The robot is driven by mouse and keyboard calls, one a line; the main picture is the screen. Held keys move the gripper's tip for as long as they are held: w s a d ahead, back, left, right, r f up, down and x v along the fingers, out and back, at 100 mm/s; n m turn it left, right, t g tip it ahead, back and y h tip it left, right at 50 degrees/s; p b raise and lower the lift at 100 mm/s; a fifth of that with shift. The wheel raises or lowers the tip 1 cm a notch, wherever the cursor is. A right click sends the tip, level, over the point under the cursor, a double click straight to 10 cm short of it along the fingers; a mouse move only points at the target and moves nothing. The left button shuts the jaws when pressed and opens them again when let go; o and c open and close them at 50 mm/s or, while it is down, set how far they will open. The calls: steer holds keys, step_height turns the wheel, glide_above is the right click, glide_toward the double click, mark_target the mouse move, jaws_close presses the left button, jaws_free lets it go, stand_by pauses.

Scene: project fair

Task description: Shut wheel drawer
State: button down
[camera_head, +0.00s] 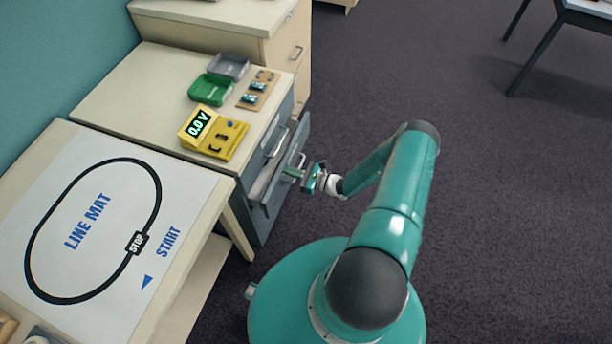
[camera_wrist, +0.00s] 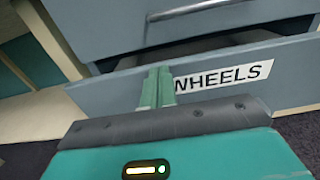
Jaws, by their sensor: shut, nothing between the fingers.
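The wheel drawer (camera_wrist: 125,90) is a grey-blue drawer front with a white label reading "WHEELS" (camera_wrist: 224,77) in the wrist view. A dark gap shows above its front, so it stands partly open. In the head view the drawer (camera_head: 270,196) juts out from the cabinet below another drawer. My gripper (camera_head: 293,172) is at the drawer's front, with its fingers (camera_wrist: 157,87) shut and empty. In the wrist view the fingertips overlap the drawer front just left of the label. I cannot tell whether they touch it.
A drawer with a bar handle (camera_wrist: 185,10) is above. On the cabinet top are a yellow meter (camera_head: 213,133), a green bin (camera_head: 212,89), a grey bin (camera_head: 229,67) and a small board (camera_head: 258,90). A line mat (camera_head: 90,225) lies on the near table. Carpet (camera_head: 480,200) is clear to the right.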

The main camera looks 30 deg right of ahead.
steer(key=shift+x, duration=1.2)
